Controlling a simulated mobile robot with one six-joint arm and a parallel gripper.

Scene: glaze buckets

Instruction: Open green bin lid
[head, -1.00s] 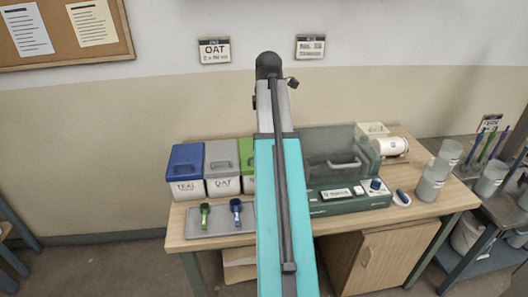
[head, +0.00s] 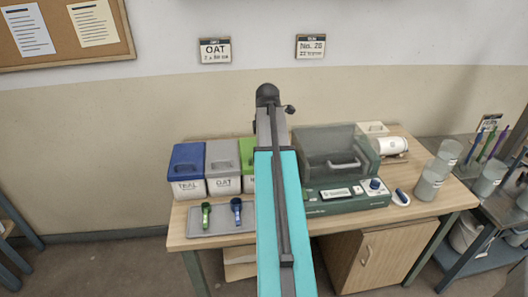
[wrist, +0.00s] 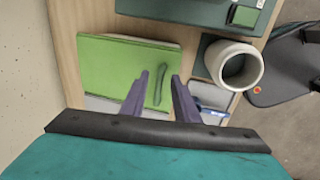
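The green bin lid (wrist: 115,65) lies flat and shut in the wrist view, with a dark bar handle (wrist: 160,87) near its right side. In the head view only a strip of the green bin (head: 247,152) shows; my arm hides the rest. My gripper (wrist: 160,75) is open above the lid. Its two dark fingers are apart, one on each side of the handle in the picture. I cannot tell how high the fingertips are above the lid, and no contact is visible. The gripper is hidden in the head view.
A grey-lidded OAT bin (head: 222,158) and a blue-lidded TEAL bin (head: 186,160) stand left of the green one. A tray (head: 222,226) with scoops lies in front. A dark green scale (head: 345,200) stands right. A white round container (wrist: 236,65) stands close by.

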